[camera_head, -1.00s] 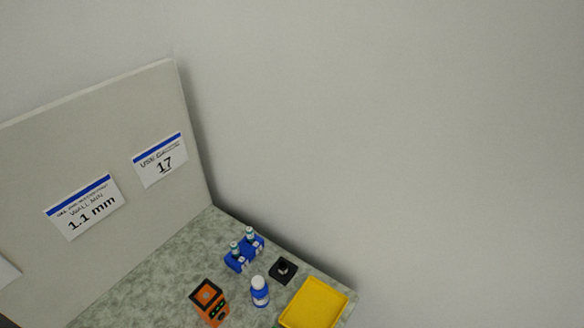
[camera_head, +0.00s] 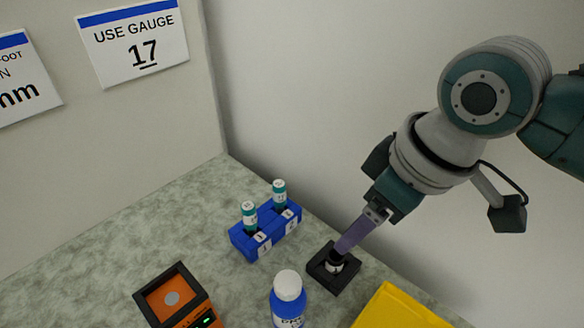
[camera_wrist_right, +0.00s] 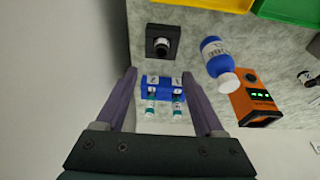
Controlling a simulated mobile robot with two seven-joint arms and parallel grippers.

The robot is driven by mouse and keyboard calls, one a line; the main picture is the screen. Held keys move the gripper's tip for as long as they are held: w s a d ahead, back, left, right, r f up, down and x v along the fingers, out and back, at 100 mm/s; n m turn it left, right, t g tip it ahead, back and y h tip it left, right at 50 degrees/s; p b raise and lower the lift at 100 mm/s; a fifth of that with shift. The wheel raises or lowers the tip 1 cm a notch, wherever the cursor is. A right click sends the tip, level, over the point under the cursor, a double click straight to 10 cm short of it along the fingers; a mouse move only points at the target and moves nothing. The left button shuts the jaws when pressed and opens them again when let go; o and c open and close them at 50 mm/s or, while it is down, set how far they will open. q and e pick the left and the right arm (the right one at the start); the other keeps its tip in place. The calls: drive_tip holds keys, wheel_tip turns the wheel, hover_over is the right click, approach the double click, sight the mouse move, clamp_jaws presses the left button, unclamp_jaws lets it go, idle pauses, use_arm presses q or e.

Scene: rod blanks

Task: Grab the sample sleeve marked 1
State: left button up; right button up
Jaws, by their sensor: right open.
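Two sample sleeves, teal with white tops, stand in a blue rack (camera_head: 240,240). One sleeve (camera_head: 250,216) is at the left and the other (camera_head: 280,194) is at the right and farther back. My left gripper is out of view.
A black block (camera_head: 318,277) with a round fitting stands right of the rack. A blue bottle with a white cap (camera_head: 287,300) and an orange device (camera_head: 180,300) stand in front. A yellow tray (camera_head: 395,312) is front right. A wall rises behind; the counter left of the rack is clear.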

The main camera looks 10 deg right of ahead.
sight(334, 263)
drive_tip(key=b+x, duration=0.1)
drive_tip(key=x, duration=0.3)
drive_tip(key=shift+s, duration=0.2)
drive_tip(key=b+x, duration=0.2)
drive_tip(key=x, duration=0.3)
drive_tip(key=shift+f, duration=0.3)
drive_tip(key=shift+c, duration=0.2)
clamp_jaws()
